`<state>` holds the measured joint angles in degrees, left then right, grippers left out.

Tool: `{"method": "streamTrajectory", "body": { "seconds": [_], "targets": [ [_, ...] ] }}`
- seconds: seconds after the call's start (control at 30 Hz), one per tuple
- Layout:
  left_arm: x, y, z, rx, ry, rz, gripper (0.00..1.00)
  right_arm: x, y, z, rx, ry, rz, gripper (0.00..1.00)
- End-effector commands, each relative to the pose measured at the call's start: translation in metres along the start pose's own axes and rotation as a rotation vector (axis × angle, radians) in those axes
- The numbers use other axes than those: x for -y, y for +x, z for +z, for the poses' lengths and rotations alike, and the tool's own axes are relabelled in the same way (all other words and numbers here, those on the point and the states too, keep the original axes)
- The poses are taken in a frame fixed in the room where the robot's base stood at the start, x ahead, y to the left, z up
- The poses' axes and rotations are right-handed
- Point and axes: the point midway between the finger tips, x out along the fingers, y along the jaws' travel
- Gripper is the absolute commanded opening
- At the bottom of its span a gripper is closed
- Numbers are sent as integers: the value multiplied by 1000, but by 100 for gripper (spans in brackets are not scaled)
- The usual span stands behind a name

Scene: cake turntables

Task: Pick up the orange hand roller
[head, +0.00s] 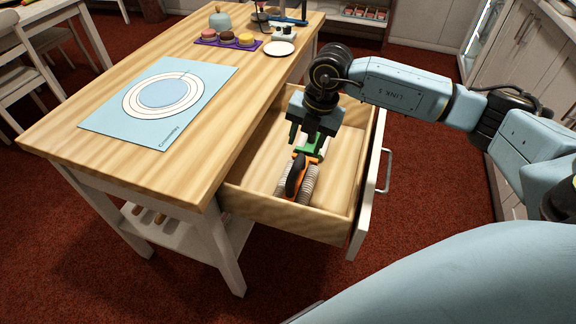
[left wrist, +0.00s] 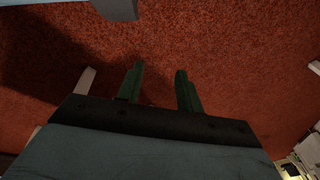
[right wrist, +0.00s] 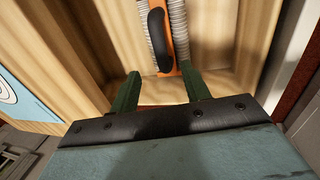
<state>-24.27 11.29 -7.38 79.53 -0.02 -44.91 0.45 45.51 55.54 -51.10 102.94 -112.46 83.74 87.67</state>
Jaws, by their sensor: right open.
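The orange hand roller (head: 295,177) lies in the open wooden drawer, with a black grip and ribbed grey rollers on its sides. My right gripper (head: 302,138) is over the drawer, just behind the roller in the head view, pointing down and open. In the right wrist view the roller (right wrist: 176,40) is ahead of the fingertips, and the right gripper (right wrist: 158,82) has nothing between its fingers. In the left wrist view my left gripper (left wrist: 158,72) is open and empty above the red carpet. The left gripper is not in the head view.
The drawer (head: 340,190) has wooden walls close around the roller and a white front with a handle. The tabletop holds a blue mat (head: 200,75), a purple tray (head: 209,41) and a white plate (head: 279,48).

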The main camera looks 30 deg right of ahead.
Motion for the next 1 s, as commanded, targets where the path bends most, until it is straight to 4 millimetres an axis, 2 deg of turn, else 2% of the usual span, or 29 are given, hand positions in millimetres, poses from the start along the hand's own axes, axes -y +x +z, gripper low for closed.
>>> {"method": "streamTrajectory", "body": {
  "seconds": [0.03, 0.23, 0.57, 0.83, 1.0],
  "targets": [
    [1, -3, -7, -10, -3, -1, 36, 1, 14, -1, -3, -1, -4, 47],
    [3, -20, -26, -26, -10, -5, 36, 0, 50, -1, -3, 0, -2, 47],
    [2, -34, -40, -39, -15, -4, 36, -1, 71, 0, -2, -1, -1, 47],
    [-11, -58, -59, -60, -18, 14, 36, -3, 105, 2, -2, 0, -1, 47],
    [-14, -68, -65, -67, -20, 19, 36, -3, 116, 2, -2, -1, 0, 47]
  ]
}}
